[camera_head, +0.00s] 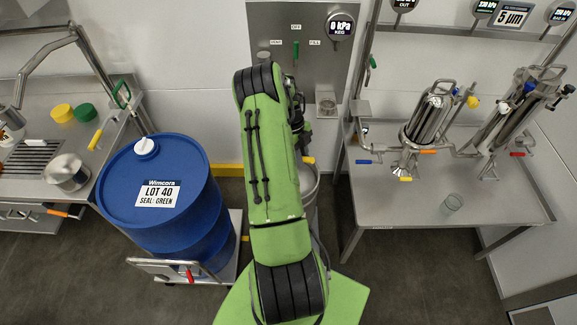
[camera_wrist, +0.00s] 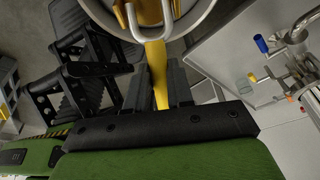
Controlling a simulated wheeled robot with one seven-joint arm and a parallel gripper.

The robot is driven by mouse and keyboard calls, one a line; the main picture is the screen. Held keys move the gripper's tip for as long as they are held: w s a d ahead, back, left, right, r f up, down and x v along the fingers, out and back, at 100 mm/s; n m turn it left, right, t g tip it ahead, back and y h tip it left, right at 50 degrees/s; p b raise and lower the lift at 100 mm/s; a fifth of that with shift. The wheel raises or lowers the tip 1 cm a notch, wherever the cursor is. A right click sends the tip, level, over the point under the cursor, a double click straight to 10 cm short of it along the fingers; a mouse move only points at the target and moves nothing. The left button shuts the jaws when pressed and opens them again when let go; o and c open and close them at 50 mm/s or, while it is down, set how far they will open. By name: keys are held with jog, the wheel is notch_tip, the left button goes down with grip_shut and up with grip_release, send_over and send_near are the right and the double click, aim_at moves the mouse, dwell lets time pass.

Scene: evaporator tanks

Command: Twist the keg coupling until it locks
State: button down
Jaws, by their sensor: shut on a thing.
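The keg (camera_head: 308,187) is a silver metal drum, mostly hidden behind my green arm in the head view. In the wrist view its round rim (camera_wrist: 208,14) shows at the top edge. The keg coupling (camera_wrist: 132,18) has metal parts over the keg top and a yellow handle (camera_wrist: 155,70). The yellow handle tip also shows beside my arm in the head view (camera_head: 309,160). My gripper (camera_wrist: 158,82) is shut on the yellow handle, which runs between its dark fingers. Most of the coupling lies outside the wrist view.
A wall panel (camera_head: 276,22) behind carries a gauge (camera_head: 340,27) reading 0 kPa KEG. A blue drum (camera_head: 160,205) on a cart stands left. A steel table (camera_head: 400,205) with filter housings and a clear cup (camera_head: 453,203) stands right. A sink bench (camera_head: 35,160) is far left.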

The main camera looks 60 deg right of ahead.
jog(key=shift+a+f+m+b, duration=0.15)
jog(key=shift+m+b, duration=0.25)
jog(key=shift+b, duration=0.1)
jog(key=shift+w+a+m, duration=0.1)
jog(key=shift+m, duration=0.3)
jog(key=shift+a, duration=0.1)
